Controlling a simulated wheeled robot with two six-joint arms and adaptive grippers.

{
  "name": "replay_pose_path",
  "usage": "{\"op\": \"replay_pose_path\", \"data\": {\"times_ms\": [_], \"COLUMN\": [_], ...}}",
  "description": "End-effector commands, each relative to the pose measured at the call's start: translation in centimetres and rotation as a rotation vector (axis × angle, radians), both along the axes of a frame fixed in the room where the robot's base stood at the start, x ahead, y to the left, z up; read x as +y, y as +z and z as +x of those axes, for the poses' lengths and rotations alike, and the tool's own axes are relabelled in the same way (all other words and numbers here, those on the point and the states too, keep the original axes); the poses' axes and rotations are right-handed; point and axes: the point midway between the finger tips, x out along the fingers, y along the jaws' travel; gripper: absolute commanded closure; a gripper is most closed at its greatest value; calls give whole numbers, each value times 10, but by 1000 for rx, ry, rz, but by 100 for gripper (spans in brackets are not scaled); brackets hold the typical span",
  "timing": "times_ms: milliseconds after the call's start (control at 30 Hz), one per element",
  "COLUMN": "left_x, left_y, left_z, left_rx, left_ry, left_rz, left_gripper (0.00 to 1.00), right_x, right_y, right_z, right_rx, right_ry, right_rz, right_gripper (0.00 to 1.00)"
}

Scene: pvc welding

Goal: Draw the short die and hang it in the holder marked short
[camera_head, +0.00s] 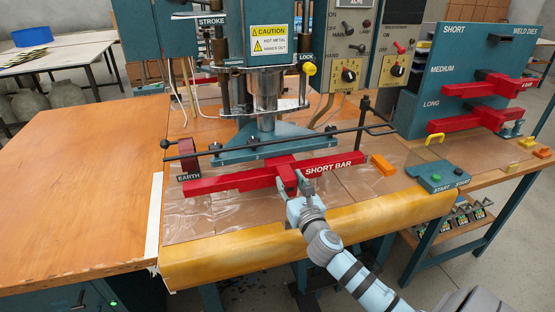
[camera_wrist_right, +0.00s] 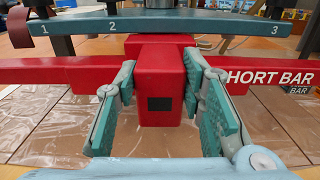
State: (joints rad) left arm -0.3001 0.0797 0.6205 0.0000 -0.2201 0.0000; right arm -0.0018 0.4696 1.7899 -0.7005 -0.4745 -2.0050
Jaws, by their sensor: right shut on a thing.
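The short die (camera_head: 228,180), a red bar marked SHORT BAR, lies crosswise under the press on the bench. Its red block (camera_wrist_right: 160,85) faces me in the right wrist view, with a dark square on its front. My right gripper (camera_head: 296,186) reaches it from the front, and its two fingers (camera_wrist_right: 160,75) flank the block, shut on it. The die rack (camera_head: 460,62) stands at the right, marked SHORT, MEDIUM and LONG. Its short holder (camera_head: 499,39) at the top is a dark, empty bracket. My left gripper is out of view.
Red bars hang in the medium (camera_head: 490,87) and long (camera_head: 475,118) holders. The teal press plate (camera_wrist_right: 165,24) sits just behind and above the die. An orange block (camera_head: 383,165) and the start box (camera_head: 438,177) lie to the right.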

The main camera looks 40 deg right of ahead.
Motion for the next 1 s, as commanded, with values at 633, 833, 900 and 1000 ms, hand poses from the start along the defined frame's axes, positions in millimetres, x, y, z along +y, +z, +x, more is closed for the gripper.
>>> {"op": "replay_pose_path", "data": {"times_ms": [633,833,900,1000], "left_x": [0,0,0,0], "left_y": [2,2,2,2], "left_z": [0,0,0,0], "left_rx": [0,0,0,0], "left_ry": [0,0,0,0], "left_rz": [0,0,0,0], "left_gripper": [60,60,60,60], "right_x": [-4,-5,-5,-6], "right_y": [1,1,1,2], "right_z": [12,16,17,19], "right_rx": [-3,-3,-3,-3], "right_ry": [1,1,1,2], "right_rz": [-2,-2,-2,-1], "right_gripper": [100,100,100,100]}}
